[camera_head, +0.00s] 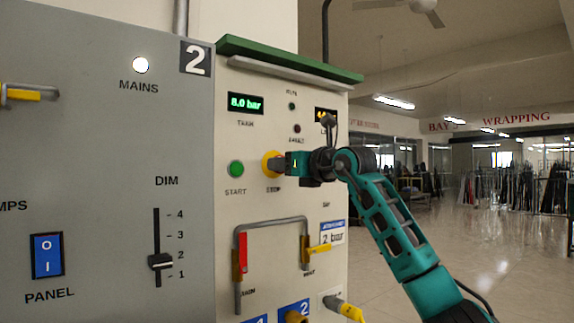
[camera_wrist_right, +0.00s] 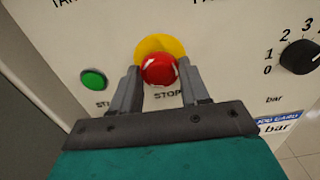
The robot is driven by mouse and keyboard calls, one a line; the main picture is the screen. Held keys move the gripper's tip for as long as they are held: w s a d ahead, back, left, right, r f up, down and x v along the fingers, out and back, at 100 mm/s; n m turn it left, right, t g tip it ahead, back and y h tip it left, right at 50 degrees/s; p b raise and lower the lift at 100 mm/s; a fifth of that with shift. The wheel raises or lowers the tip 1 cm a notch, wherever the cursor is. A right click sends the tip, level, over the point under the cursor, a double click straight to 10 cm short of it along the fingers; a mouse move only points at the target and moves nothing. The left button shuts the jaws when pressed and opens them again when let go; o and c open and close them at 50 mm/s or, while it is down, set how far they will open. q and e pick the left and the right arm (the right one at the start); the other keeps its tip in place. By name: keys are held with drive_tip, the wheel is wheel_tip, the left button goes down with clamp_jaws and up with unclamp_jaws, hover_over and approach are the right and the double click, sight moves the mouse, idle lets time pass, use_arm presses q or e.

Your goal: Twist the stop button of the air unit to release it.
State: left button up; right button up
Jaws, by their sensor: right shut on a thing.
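The stop button is a red mushroom knob (camera_wrist_right: 159,69) on a yellow round base (camera_wrist_right: 152,44), above the word STOP in the right wrist view. In the head view the yellow base (camera_head: 268,164) shows on the air unit (camera_head: 225,120), and my gripper hides the red knob. My right gripper (camera_wrist_right: 160,78) has one finger on each side of the knob and is shut on it. It also shows in the head view (camera_head: 279,164), reaching in from the right. My left gripper is not in view.
A green START button (camera_head: 236,168) sits left of the stop button. Below are a bent grey pipe with a red-handled valve (camera_head: 242,253) and a yellow-handled valve (camera_head: 319,248). A grey panel (camera_head: 100,120) stands at left. The floor at right is open.

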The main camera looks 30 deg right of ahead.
drive_tip(key=o, duration=0.7)
drive_tip(key=shift+w+r, duration=0.1)
drive_tip(key=shift+o, duration=0.7)
drive_tip(key=shift+w, duration=0.15)
drive_tip(key=shift+o, duration=1.1)
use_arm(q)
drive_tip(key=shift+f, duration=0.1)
use_arm(e)
drive_tip(key=shift+s, duration=0.2)
use_arm(q)
drive_tip(key=b, duration=0.1)
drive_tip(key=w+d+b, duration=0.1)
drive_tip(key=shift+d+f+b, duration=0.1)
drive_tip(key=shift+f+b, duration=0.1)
drive_tip(key=shift+b, duration=0.15)
use_arm(e)
drive_tip(key=s+d, duration=0.1)
drive_tip(key=s, duration=1.1)
drive_tip(key=shift+s, duration=0.35)
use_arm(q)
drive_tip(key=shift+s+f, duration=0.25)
